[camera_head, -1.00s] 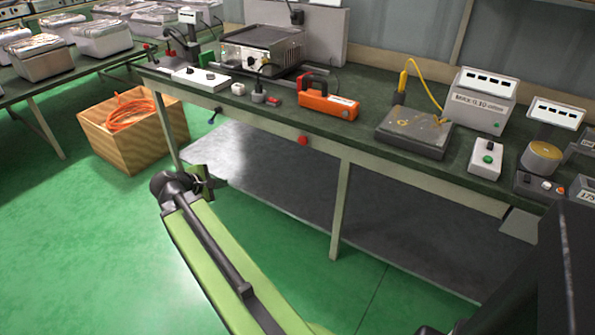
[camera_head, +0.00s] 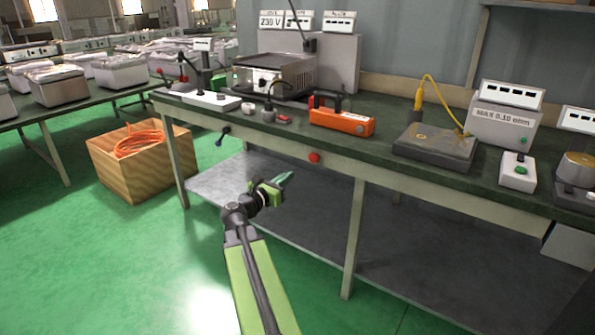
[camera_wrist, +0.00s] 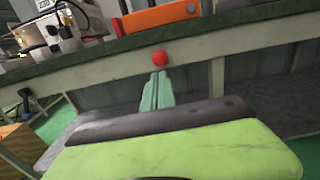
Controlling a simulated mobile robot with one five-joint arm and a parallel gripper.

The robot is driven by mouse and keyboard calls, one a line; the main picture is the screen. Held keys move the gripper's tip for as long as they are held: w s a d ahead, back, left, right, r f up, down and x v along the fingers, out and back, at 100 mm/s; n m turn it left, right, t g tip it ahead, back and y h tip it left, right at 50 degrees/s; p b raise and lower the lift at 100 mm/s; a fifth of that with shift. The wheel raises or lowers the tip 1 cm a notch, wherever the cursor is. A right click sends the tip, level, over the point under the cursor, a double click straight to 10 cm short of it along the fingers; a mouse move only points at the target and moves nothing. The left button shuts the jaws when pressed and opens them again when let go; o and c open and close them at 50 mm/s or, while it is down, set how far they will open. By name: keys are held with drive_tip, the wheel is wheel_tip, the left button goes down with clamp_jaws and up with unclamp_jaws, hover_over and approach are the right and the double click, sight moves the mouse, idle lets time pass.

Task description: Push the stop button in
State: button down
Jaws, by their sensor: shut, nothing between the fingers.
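The red stop button (camera_head: 314,157) sits on the front rail of the workbench, below the bench top. It also shows in the wrist view (camera_wrist: 159,59), just above and beyond my fingertips. My gripper (camera_head: 286,178) is shut and empty, with its pale green fingers together. In the head view it is to the left of and a little below the button. In the wrist view the closed fingers (camera_wrist: 157,78) point toward the button. A gap seems to remain between fingertips and button, but its depth is hard to tell.
The bench top (camera_head: 385,120) overhangs the rail. An orange tester (camera_head: 341,122) stands above the button, and a grey plate device (camera_head: 436,145) stands further right. A lower shelf (camera_head: 400,235) runs beneath. A wooden crate with orange cable (camera_head: 142,165) stands on the floor at left.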

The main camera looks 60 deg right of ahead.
sight(313, 157)
drive_tip(key=d, duration=1.2)
drive_tip(key=shift+s+d, duration=0.1)
drive_tip(key=shift+d, duration=0.15)
drive_tip(key=shift+d, duration=0.4)
drive_tip(key=shift+d+r, duration=0.1)
drive_tip(key=shift+d, duration=0.4)
drive_tip(key=shift+d+r, duration=0.15)
drive_tip(key=shift+r, duration=0.1)
drive_tip(key=a, duration=1.5)
drive_tip(key=shift+w, duration=0.2)
drive_tip(key=shift+f, duration=0.1)
